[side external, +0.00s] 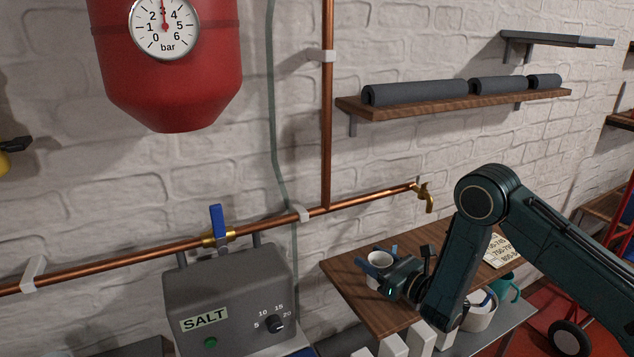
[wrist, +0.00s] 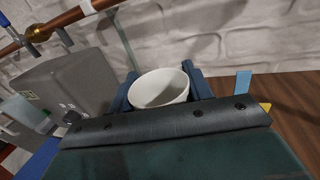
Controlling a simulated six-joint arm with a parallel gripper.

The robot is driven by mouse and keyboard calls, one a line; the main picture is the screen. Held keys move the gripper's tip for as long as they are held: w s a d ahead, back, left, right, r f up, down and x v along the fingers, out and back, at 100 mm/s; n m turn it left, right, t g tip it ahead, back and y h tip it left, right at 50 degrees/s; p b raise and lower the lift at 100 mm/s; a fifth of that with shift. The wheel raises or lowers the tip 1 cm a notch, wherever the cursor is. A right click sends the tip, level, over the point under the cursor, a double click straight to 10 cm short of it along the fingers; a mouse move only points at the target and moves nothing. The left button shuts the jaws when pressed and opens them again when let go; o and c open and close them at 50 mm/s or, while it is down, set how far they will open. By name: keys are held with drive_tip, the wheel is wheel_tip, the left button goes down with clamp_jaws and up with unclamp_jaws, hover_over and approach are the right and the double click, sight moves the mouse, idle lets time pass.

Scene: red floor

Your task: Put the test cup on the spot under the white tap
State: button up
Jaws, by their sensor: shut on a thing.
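A white cup (side external: 380,259) is held upright between the blue fingers of my gripper (side external: 378,266), over the left part of a wooden shelf. I cannot tell whether its base touches the wood. In the wrist view the cup (wrist: 160,86) looks empty, with a finger of my gripper (wrist: 160,72) on either side; its lower part is hidden. A brass tap (side external: 424,197) ends the copper pipe, above and to the right of the cup. I see no white tap, and no marked spot can be made out.
The wooden shelf (side external: 345,283) carries a printed sheet (side external: 498,250) at its right. A grey SALT box (side external: 235,300) stands at the left, under a blue-handled valve (side external: 217,222). White blocks (side external: 420,338), a white container (side external: 480,314) and a teal mug (side external: 508,288) are below.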

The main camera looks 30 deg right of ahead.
drive_tip(key=shift+r, duration=1.95)
drive_tip(key=shift+r, duration=0.15)
drive_tip(key=s+d+r, duration=0.8)
drive_tip(key=s+r, duration=0.1)
drive_tip(key=shift+s+r+y, duration=0.15)
drive_tip(key=shift+s+y, duration=0.15)
drive_tip(key=shift+s, duration=0.1)
drive_tip(key=shift+w+a, duration=0.1)
drive_tip(key=shift+w, duration=0.05)
drive_tip(key=w+a+f, duration=0.2)
drive_tip(key=w+f, duration=0.1)
drive_tip(key=w+a+f, duration=0.6)
drive_tip(key=shift+w+f, duration=0.25)
drive_tip(key=shift+d+f, duration=0.1)
drive_tip(key=shift+f, duration=0.05)
idle(0.5)
